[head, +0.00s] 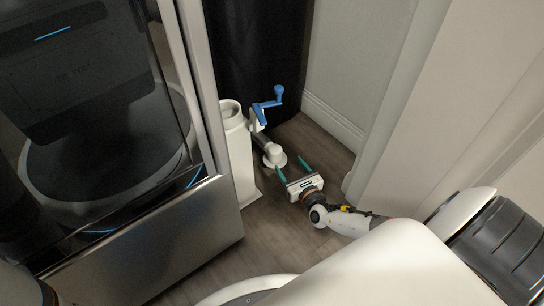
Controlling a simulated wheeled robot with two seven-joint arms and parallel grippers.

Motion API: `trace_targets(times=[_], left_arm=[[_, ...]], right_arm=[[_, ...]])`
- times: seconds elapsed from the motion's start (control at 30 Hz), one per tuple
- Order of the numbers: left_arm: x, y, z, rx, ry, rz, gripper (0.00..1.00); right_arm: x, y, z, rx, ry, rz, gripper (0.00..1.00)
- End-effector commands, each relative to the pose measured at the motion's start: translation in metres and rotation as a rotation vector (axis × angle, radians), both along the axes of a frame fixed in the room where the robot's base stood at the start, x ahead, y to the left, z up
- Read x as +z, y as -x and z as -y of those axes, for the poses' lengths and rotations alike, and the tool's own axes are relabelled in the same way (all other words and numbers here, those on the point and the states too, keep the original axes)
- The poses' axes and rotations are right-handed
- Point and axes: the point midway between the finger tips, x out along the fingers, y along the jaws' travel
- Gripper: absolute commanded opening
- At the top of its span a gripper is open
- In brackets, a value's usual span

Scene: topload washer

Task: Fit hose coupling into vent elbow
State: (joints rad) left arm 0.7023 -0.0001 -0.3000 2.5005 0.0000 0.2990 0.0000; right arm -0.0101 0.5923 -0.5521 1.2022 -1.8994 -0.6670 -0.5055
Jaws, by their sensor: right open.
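A short grey tube (261,141) with a white flanged end (274,158) sits low in the gap beside the washer; it appears to be the hose coupling, though I cannot be sure. A white upright housing (238,155) with a round open top (231,112) stands just left of it. It may be the vent elbow. A blue crank-shaped handle (267,105) sits behind the tube. My right gripper (292,167) has its two teal fingers apart, with nothing between them. Its left fingertip is close to the white flanged end; contact cannot be told. My left gripper is out of view.
A large metal-framed appliance with a dark glass front (110,130) fills the left side. A dark panel (255,55) stands behind. White walls and a baseboard (335,120) bound the right. A small patch of wood floor (258,222) is clear.

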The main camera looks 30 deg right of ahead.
Motion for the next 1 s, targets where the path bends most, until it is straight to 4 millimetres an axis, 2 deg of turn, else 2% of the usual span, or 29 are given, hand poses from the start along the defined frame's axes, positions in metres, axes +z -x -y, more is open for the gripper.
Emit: trace_targets(times=[0.03, 0.13, 0.37, 0.6, 0.7, 1.0], left_arm=[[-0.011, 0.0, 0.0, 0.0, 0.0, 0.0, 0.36], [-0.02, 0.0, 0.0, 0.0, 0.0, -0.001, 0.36], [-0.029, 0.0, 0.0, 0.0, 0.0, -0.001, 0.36], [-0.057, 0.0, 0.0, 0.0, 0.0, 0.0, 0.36], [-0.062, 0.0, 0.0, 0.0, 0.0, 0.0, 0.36], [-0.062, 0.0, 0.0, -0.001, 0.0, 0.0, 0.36]], right_arm=[[-0.005, -0.011, 0.001, -0.002, -0.002, 0.004, 0.68], [-0.005, -0.028, 0.002, -0.001, -0.005, 0.004, 0.68], [-0.005, -0.048, 0.004, -0.001, -0.005, 0.0, 0.68], [-0.012, -0.08, -0.001, -0.001, -0.009, 0.002, 0.68], [-0.01, -0.093, 0.002, -0.002, -0.007, 0.002, 0.68], [-0.007, -0.099, 0.003, 0.0, -0.006, -0.002, 0.68]])
